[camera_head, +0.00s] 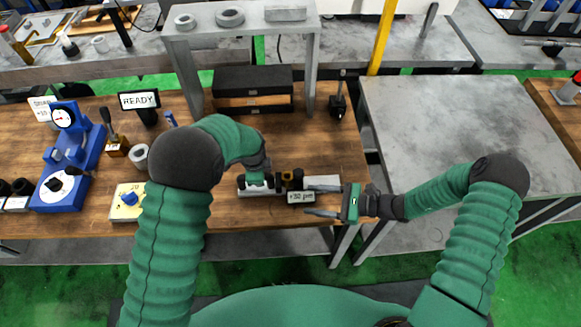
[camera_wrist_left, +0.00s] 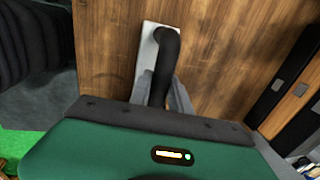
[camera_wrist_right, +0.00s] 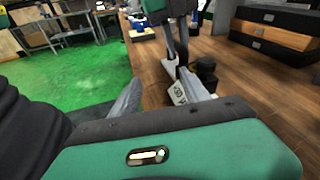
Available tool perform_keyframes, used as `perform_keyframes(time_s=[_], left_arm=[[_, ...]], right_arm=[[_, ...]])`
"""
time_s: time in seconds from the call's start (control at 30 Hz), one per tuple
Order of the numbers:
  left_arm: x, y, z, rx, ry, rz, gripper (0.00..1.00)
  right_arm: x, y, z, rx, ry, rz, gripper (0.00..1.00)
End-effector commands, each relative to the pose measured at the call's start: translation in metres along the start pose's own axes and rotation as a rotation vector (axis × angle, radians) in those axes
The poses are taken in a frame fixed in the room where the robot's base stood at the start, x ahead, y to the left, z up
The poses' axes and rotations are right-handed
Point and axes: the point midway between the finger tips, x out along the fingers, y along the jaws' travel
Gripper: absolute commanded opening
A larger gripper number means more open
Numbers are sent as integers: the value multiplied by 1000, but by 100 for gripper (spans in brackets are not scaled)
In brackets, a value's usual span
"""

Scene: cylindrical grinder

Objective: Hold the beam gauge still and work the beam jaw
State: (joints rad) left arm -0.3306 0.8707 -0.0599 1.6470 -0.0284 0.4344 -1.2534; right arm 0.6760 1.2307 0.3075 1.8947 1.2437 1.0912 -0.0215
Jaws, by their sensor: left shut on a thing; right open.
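The beam gauge (camera_head: 322,183) lies on the wooden bench, a pale bar with dark blocks and a small display (camera_head: 301,197) reading about +30 µm. My left gripper (camera_head: 258,181) is shut on the gauge's black handle (camera_wrist_left: 166,65), above its pale base plate (camera_wrist_left: 146,48). My right gripper (camera_head: 309,199) is open at the gauge's right part, its fingers pointing left near the display. In the right wrist view the display (camera_wrist_right: 178,93) and black knobs (camera_wrist_right: 206,70) show beyond the fingers. Which dark block is the beam jaw I cannot tell.
A blue dial instrument (camera_head: 70,150), a READY sign (camera_head: 139,100) and a pale box with a blue knob (camera_head: 127,203) stand at the left. Black cases (camera_head: 252,82) sit under a grey shelf (camera_head: 240,20). The grey table (camera_head: 450,130) at the right is clear.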

Motion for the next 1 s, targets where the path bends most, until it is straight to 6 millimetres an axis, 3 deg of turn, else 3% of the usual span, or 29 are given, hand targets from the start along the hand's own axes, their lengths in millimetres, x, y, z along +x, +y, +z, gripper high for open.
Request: perform_keyframes(time_s=[0.1, 0.3, 0.47, 0.73, 1.0], left_arm=[[0, 0, -2, 1, 2, 0, 0], [0, 0, -1, 2, 2, 0, 0], [0, 0, -1, 2, 3, 0, 0], [0, 0, 0, 1, 2, 0, 0], [0, 0, 0, 0, 0, 0, 0]], right_arm=[[-8, -36, -12, 118, -125, -203, 54], [-12, -59, -18, 175, -194, -323, 54], [15, -67, -14, 173, -192, -318, 54], [75, -87, -4, 173, -190, -315, 54], [96, -96, 0, 174, -190, -319, 54]])
